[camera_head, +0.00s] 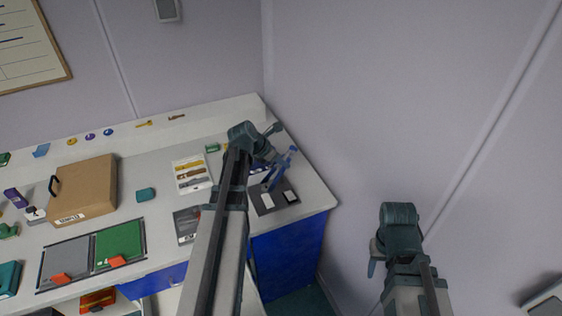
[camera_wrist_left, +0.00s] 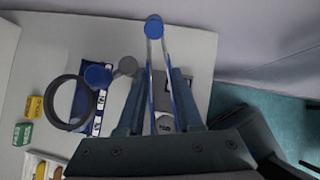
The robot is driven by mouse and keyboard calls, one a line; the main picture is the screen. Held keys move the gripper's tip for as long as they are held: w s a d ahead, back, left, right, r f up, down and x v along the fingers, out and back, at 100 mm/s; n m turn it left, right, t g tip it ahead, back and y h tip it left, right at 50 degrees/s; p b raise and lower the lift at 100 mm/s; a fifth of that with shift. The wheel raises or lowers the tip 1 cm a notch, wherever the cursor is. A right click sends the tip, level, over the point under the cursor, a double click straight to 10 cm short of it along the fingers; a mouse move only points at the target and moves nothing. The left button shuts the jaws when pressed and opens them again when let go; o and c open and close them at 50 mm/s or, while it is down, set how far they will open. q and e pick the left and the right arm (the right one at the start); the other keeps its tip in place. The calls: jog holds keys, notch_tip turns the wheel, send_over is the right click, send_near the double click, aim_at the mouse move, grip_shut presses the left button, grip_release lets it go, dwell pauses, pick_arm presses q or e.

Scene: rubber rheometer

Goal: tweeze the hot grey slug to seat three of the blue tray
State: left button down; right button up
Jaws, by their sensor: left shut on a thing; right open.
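My left gripper (camera_head: 268,158) is over the right end of the bench, shut on the blue tweezers (camera_head: 279,170). In the left wrist view the gripper (camera_wrist_left: 157,105) has the tweezers (camera_wrist_left: 152,60) between its fingers, their blue rounded end away from the palm. The blue tray (camera_wrist_left: 83,112), with white number labels, lies left of the fingers. It is partly covered by a dark ring and a blue round knob. I cannot single out the grey slug; a grey round piece (camera_wrist_left: 126,66) beside the blue knob may be something else. My right gripper (camera_head: 383,250) is open and empty, off the bench.
A dark plate (camera_head: 266,206) with white labels lies under the tweezers. The dark ring (camera_wrist_left: 58,88) stands near the tray, with green (camera_wrist_left: 22,134) and yellow (camera_wrist_left: 33,107) blocks beyond it. A cardboard box (camera_head: 86,190) and green mat (camera_head: 120,243) are further left. The wall closes the right side.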

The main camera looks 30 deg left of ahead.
notch_tip(320, 180, up, 6)
jog(key=p, duration=0.5)
jog(key=shift+r, duration=0.25)
jog(key=shift+f, duration=0.15)
